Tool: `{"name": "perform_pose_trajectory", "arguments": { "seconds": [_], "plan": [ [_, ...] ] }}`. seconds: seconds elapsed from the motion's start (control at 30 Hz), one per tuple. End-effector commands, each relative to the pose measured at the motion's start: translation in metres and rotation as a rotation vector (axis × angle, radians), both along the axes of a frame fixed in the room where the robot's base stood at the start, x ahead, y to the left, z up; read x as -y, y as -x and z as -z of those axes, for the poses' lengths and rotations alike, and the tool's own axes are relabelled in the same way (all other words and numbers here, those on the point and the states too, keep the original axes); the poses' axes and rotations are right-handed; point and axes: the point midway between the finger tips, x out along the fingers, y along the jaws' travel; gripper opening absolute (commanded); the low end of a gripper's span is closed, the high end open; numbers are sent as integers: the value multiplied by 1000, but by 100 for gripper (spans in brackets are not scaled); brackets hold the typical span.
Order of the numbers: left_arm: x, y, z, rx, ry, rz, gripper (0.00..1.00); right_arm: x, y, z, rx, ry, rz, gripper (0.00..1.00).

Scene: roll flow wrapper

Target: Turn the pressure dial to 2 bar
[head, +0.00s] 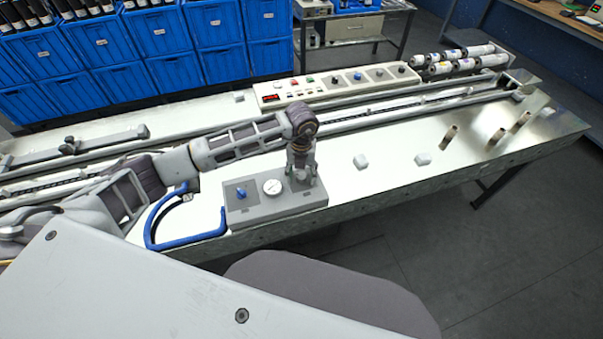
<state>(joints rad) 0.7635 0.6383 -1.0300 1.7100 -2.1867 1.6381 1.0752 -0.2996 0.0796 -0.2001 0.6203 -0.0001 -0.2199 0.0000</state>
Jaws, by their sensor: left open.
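A grey pressure box (275,208) sits at the table's front edge. It carries a blue knob (241,194) on its left part and a round white gauge (272,187) in its middle. The gauge needle and marks are too small to read. My left gripper (303,176) points down over the right part of the box, to the right of the gauge, with its jaws open. It hides that part of the box, so I cannot tell whether it touches a dial there. My right gripper is not in view.
A blue bent rail (150,225) stands left of the box. Behind my arm are a long conveyor track and a control panel (337,87) with several knobs. White lumps (361,161) and brown-topped posts (497,137) stand to the right. The table between is clear.

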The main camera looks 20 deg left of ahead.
Motion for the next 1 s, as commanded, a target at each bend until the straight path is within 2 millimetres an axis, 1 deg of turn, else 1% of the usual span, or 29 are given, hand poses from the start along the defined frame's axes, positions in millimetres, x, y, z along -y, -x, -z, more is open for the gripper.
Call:
{"name": "perform_pose_trajectory", "arguments": {
  "seconds": [0.33, 0.7, 1.0],
  "plan": [
    [0, 0, 2, 0, 0, 1, 55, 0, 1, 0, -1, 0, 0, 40],
    [0, 0, 2, 0, 0, 1, 8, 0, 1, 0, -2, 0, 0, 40],
    [0, 0, 2, 0, 0, 23, 8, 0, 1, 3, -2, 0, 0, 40]
  ]
}}
